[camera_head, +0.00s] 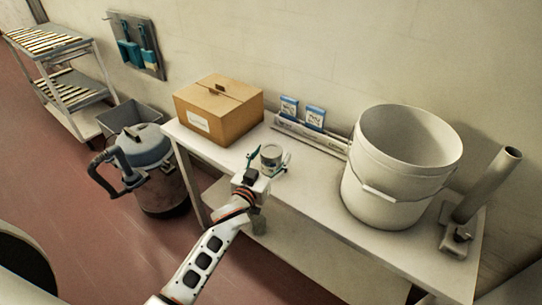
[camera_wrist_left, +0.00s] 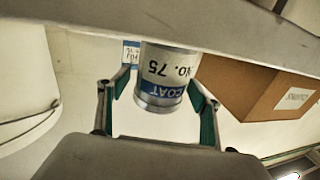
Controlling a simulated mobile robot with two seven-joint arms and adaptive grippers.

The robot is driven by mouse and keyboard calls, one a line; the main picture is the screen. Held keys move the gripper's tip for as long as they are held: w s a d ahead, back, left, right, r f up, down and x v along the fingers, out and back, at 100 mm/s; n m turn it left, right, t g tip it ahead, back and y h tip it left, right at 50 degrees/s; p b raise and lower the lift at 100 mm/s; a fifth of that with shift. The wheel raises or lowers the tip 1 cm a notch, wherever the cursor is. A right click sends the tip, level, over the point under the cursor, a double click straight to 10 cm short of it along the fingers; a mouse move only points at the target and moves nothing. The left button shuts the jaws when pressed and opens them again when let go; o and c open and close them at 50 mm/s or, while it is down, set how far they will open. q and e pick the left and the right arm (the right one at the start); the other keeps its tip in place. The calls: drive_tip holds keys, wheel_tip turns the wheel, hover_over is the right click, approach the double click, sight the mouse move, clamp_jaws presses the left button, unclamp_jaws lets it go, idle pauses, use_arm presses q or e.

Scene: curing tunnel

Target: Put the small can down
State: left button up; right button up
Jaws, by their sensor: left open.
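The can's underside is hidden. My right gripper is not in view.
A cardboard box (camera_head: 222,112) stands left of the can. A large white bucket (camera_head: 392,170) and a grey pipe on a base (camera_head: 485,187) stand to the right.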

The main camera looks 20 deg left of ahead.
use_arm(q)
drive_tip(key=s+a, duration=0.1)
drive_tip(key=s, duration=1.1)
drive_tip(key=s+f+m+g, duration=0.3)
drive_tip(key=s+f+g, duration=0.4)
drive_tip(key=s+f, duration=1.1)
drive_tip(key=s, duration=0.2)
drive_tip(key=shift+s+d+f+h, duration=0.2)
drive_tip(key=shift+s+f+h, duration=0.1)
